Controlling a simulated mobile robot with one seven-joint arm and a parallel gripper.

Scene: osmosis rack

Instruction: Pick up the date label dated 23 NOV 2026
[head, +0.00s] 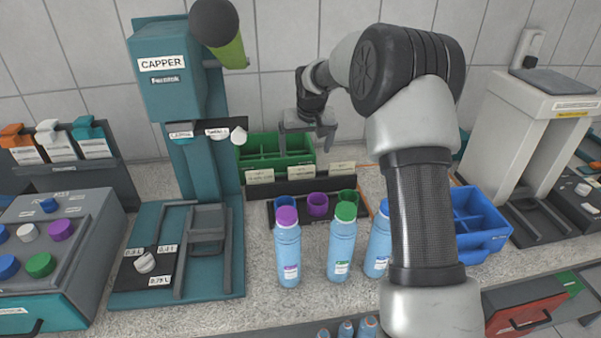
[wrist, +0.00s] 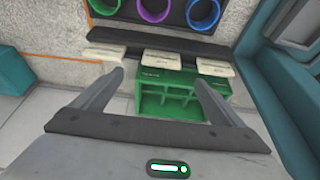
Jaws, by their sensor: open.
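Three cream date labels stand in a row on a dark holder (head: 300,187): a left one (head: 259,177), a middle one (head: 301,173) and a right one (head: 342,168). Their print is too small to read, so I cannot tell which is dated 23 NOV 2026. My gripper (head: 306,130) is open and empty, above and behind the row. In the wrist view, turned about, the labels show as left (wrist: 104,52), middle (wrist: 161,60) and right (wrist: 214,68). The open fingers (wrist: 160,80) point toward the row, with the middle label between their tips in the picture.
A green divided bin (head: 270,150) stands behind the labels. Blue, purple (head: 318,205) and green rings sit in front. Capped blue bottles (head: 288,255) stand nearer. The teal capper (head: 165,75) is at left, a blue bin (head: 480,225) at right.

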